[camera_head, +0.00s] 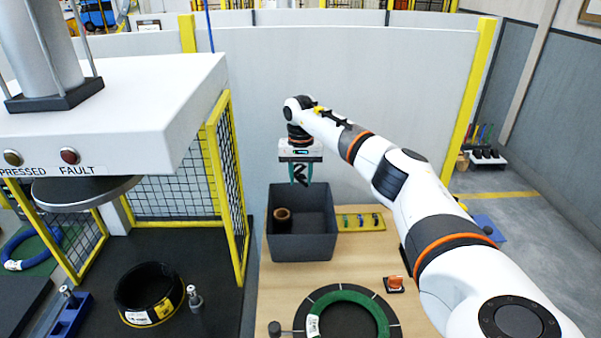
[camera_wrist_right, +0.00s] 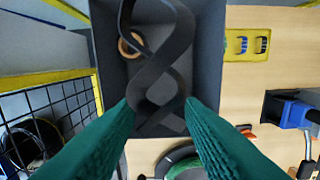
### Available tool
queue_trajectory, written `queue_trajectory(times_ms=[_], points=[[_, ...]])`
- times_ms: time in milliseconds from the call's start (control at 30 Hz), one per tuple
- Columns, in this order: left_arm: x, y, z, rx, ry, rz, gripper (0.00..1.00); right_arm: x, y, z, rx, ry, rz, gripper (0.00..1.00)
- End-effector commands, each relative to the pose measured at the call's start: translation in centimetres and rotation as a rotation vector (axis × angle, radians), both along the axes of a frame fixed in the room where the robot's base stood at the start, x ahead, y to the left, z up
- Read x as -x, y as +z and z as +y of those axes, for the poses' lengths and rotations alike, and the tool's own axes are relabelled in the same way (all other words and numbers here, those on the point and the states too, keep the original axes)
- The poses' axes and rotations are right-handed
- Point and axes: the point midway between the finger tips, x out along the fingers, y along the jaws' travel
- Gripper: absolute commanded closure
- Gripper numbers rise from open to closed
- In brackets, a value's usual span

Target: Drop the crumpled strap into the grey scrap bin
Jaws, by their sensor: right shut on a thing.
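The crumpled strap (camera_wrist_right: 165,60) is a black twisted band. My right gripper (camera_head: 300,177) is shut on it and holds it above the grey scrap bin (camera_head: 303,247). In the head view the strap (camera_head: 300,175) hangs small and dark below the fingers, over the back part of the bin. In the right wrist view the green fingers (camera_wrist_right: 160,112) are on both sides of the strap, with the bin (camera_wrist_right: 207,60) beneath. A brown ring (camera_head: 282,215) lies inside the bin at its left. My left gripper is not in view.
A yellow tray (camera_head: 347,226) with small parts lies right of the bin. A green ring (camera_head: 345,316) and an orange-topped item (camera_head: 395,283) are nearer on the wooden table. A press with yellow mesh guard (camera_head: 229,170) and a black coil (camera_head: 150,294) stand left.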

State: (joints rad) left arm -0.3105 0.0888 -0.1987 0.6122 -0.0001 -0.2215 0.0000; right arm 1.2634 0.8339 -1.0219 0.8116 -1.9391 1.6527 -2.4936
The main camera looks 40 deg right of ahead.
Motion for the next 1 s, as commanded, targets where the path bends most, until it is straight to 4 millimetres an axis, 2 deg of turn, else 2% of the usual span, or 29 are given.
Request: queue_trajectory(times_ms=[33, 167, 300, 467, 667, 700, 800, 833, 1000], points=[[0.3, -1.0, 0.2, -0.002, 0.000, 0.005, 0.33, 0.0, -1.1, 0.0, -0.001, 0.000, 0.001, 0.86], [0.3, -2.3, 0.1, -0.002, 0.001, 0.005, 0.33, 0.0, -2.8, 0.0, 0.000, 0.000, 0.001, 0.86], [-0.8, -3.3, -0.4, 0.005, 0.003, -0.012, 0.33, 0.0, -4.2, 0.0, -0.001, 0.000, 0.001, 0.86], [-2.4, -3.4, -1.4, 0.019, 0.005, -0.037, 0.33, 0.0, -4.6, 0.0, -0.001, -0.001, -0.001, 0.86], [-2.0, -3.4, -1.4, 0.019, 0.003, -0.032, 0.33, 0.0, -4.5, 0.0, 0.000, -0.001, 0.000, 0.86], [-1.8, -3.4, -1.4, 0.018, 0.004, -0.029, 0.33, 0.0, -4.5, 0.0, 0.000, -0.001, 0.000, 0.60], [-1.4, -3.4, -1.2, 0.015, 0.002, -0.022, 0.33, 0.0, -4.5, 0.0, 0.000, -0.001, 0.000, 0.43], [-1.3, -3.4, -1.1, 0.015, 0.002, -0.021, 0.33, 0.0, -4.5, 0.0, 0.000, -0.001, 0.000, 0.39], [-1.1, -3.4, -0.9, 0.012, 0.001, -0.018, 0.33, 0.0, -4.6, 0.0, 0.000, -0.001, 0.000, 0.39]])
